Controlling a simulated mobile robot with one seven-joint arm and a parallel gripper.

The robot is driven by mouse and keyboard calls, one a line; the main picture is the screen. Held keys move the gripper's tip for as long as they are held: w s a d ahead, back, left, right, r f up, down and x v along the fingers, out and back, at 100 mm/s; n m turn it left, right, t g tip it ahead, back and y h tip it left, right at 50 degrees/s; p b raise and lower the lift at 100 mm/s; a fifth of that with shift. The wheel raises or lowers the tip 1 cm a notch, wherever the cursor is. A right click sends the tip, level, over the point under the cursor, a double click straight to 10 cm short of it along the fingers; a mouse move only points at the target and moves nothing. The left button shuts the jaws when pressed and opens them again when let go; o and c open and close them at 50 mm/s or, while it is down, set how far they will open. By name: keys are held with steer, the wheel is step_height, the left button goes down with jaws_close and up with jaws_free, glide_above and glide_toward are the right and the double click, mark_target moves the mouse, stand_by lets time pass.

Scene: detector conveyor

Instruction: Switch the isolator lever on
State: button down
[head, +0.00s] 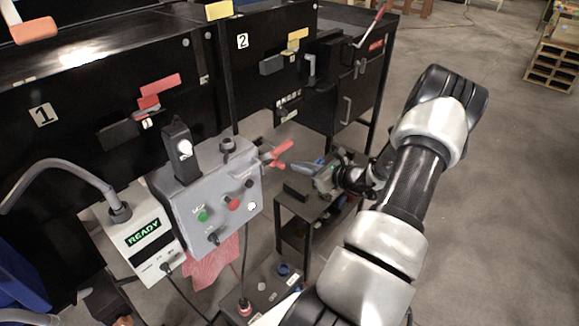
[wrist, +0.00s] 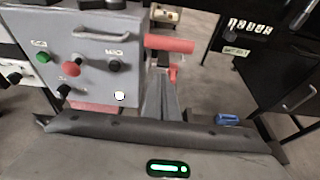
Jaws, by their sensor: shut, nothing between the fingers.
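The grey control box (head: 212,195) stands in front of the black conveyor housing. The isolator lever (head: 281,149) is a red handle on the box's right side. In the wrist view the lever (wrist: 169,43) sticks out level to the right from the box's side, with a smaller red part below it. My gripper (head: 294,166) reaches in from the right, its narrow grey fingers shut and empty, close beside the lever. In the wrist view my gripper (wrist: 160,76) points at the space just below the red handle. I cannot tell whether it touches.
A white unit (head: 143,240) showing READY stands left of the box. The box face carries a green button (head: 202,216), a red button (head: 233,203) and black knobs. A small dark table (head: 300,207) stands below my gripper. Open floor lies to the right.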

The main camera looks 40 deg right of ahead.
steer(key=v, duration=0.3)
steer(key=shift+s+r, duration=0.15)
steer(key=shift+r, duration=0.2)
